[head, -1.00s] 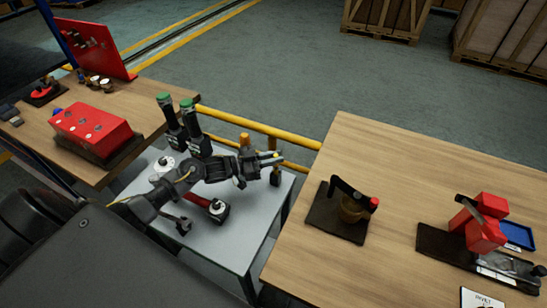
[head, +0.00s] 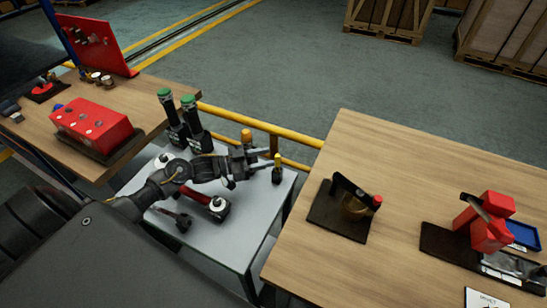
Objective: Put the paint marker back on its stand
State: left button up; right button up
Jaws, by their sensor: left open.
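The paint marker (head: 277,160), a small upright item with a yellow top, stands near the right corner of the grey table (head: 228,240). Its dark lower part, at the stand (head: 276,176), is too small to tell marker from holder exactly. My left gripper (head: 264,161) is just left of the marker, with its fingers spread and pointing right. It looks empty and apart from the marker. My right gripper is not in view.
A yellow rail (head: 240,122) runs behind. A wooden table (head: 410,170) is at right.

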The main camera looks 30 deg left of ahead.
pick_arm(q)
jog(key=b+v, duration=0.1)
jog(key=v, duration=0.6)
jog(key=shift+r, duration=0.2)
